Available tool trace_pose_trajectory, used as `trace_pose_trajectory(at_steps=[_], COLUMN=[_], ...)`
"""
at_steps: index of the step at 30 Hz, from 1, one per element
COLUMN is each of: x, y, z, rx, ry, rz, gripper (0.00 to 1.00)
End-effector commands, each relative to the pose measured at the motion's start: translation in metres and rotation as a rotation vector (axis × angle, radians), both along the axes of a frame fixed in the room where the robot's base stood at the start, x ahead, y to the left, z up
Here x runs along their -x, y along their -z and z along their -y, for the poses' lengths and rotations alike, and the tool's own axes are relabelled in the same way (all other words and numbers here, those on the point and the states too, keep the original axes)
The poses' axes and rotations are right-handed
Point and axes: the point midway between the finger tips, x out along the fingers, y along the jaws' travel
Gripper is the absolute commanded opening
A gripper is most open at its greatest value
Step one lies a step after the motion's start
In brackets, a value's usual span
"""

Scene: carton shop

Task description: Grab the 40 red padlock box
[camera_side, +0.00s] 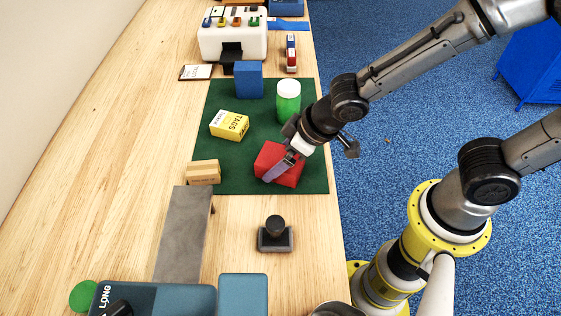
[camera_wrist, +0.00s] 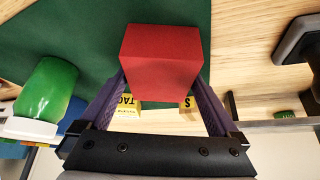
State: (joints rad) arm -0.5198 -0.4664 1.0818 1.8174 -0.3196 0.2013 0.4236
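The red box (camera_side: 266,158) is at the lower right of the green mat in the side view; no lettering on it can be read. In the wrist view the red box (camera_wrist: 165,70) fills the space between my two purple fingers. My gripper (camera_side: 270,176) comes down from the upper right, with one finger across the box's near face. In the wrist view my gripper (camera_wrist: 163,75) has a finger flush against each side, and no gap shows. It looks shut on the box. The fingertips and the box's underside are hidden, so I cannot tell whether it is off the mat.
A black stamp (camera_side: 275,238) stands in front. Bare wood lies left of the mat.

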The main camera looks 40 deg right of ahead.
Motion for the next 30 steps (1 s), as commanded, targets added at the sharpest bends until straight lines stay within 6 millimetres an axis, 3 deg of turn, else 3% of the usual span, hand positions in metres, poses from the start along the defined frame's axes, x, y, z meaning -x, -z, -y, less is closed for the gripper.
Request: trace_pose_trajectory(at_steps=[1,9,12,23,30], x=[0.0,0.0,0.0,-0.001,-0.001], y=[0.0,0.0,-0.001,-0.006,-0.034], z=[0.0,0.0,0.0,0.0,0.0], rx=[0.0,0.0,-0.001,-0.002,-0.004], ry=[0.0,0.0,0.0,0.001,0.001], rz=[0.0,0.0,0.002,0.003,0.004], gripper=[0.86,0.37,0.24,0.23,0.23])
